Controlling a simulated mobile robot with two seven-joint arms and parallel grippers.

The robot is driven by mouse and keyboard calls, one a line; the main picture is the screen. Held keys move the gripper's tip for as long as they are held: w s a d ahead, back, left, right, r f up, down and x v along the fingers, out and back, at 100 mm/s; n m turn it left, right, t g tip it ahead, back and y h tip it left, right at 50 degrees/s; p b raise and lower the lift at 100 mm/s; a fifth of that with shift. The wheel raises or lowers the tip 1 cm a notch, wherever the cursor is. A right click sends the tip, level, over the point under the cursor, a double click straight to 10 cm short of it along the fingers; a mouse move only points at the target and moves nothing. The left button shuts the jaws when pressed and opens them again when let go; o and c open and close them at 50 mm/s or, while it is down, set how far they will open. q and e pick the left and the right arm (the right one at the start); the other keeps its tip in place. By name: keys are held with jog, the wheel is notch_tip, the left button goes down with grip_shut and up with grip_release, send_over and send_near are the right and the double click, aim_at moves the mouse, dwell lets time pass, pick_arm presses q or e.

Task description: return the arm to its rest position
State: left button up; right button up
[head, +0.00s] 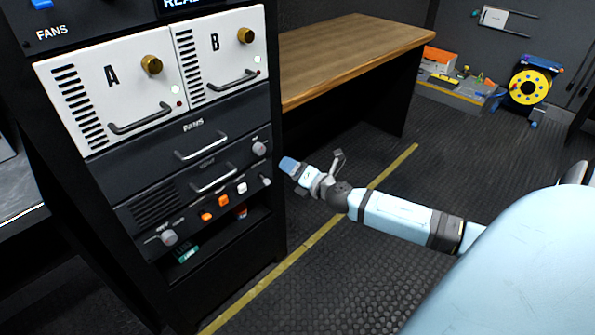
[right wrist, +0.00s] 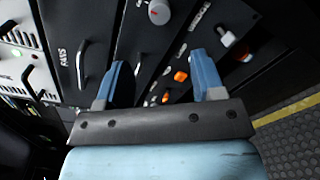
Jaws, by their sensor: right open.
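My right arm (head: 395,213) reaches in from the right in the head view. Its gripper (head: 288,165) is just right of the rack's front, near the lower panel with the knobs. In the right wrist view the gripper (right wrist: 160,82) has its two blue fingers apart with nothing between them. The rack panel with orange buttons (right wrist: 181,76) shows beyond the fingers, and I see no contact with it. My left gripper is not in view.
The equipment rack (head: 190,130) has white modules A (head: 112,76) and B (head: 215,48), with handles and knobs sticking out. A wooden desk (head: 345,48) stands behind. A yellow cable reel (head: 529,87) is at the back right. The floor (head: 370,285) around the yellow line is clear.

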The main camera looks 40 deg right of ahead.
jog(key=shift+s, duration=0.8)
